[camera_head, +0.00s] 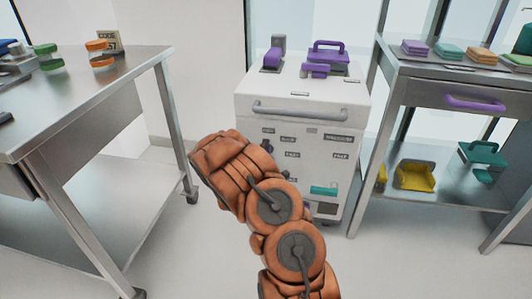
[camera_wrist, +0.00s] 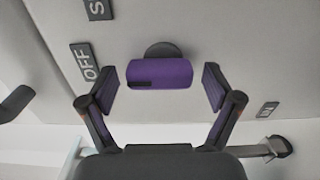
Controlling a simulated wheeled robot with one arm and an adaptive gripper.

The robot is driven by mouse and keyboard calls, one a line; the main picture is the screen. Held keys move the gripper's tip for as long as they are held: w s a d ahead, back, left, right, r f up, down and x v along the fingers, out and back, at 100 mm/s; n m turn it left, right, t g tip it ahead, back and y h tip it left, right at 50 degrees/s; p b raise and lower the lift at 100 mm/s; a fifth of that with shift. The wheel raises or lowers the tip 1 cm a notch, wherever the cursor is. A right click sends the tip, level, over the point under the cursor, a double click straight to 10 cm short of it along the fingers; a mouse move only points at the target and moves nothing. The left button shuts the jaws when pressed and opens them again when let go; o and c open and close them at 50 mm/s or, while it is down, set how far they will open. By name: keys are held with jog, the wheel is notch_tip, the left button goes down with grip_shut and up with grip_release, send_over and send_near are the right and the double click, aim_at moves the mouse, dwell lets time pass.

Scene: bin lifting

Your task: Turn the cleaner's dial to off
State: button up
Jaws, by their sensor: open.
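The cleaner is a white cabinet (camera_head: 300,108) with a grey handle and several dark labels on its front. In the wrist view, a purple dial (camera_wrist: 160,73) with a dark round base and a dark mark at its lower left sticks out from the pale panel. An OFF label (camera_wrist: 92,69) is to its left. My gripper (camera_wrist: 160,80) is open, with one purple-padded finger on each side of the dial and a visible gap on both sides. In the head view, my orange-covered arm hides part of the cleaner's front, and my gripper does not show.
A metal table (camera_head: 85,95) with jars stands left. A metal shelf (camera_head: 420,75) with folded cloths, a purple-handled drawer and a yellow dustpan (camera_head: 415,175) stands right, close to the cleaner. Purple-handled items (camera_head: 327,54) sit on the cleaner's top. Floor is bare between table and cleaner.

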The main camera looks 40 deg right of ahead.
jog(key=v, duration=1.1)
jog(key=shift+a, duration=0.2)
jog(key=shift+s, duration=0.15)
jog(key=w+a+r+m+g+y+p, duration=0.3)
jog(key=a+r+m+y+p, duration=0.35)
jog(key=a+r+p, duration=0.5)
jog(key=s+a+r+g+y+p, duration=0.1)
jog(key=s+a+r+y+p, duration=0.25)
jog(key=a+r, duration=0.3)
jog(key=s+a+r+g+y+p, duration=0.1)
jog(key=s+a+r+y+p, duration=0.15)
jog(key=a+r+p, duration=0.4)
jog(key=s+a+r+g+y+p, duration=0.3)
jog(key=s+a+r+p, duration=0.2)
jog(key=s+a+r, duration=0.55)
jog(key=s+r+g+p, duration=0.2)
jog(key=s+r, duration=0.4)
jog(key=s, duration=0.3)
jog(key=s+r+g+p, duration=0.2)
jog(key=s+r+p, duration=0.2)
jog(key=s+r, duration=0.3)
jog(key=s+d, duration=0.1)
jog(key=s, duration=0.2)
jog(key=shift+s+m+h+p, duration=0.2)
jog(key=shift+m+h+p, duration=0.15)
jog(key=shift+p, duration=0.05)
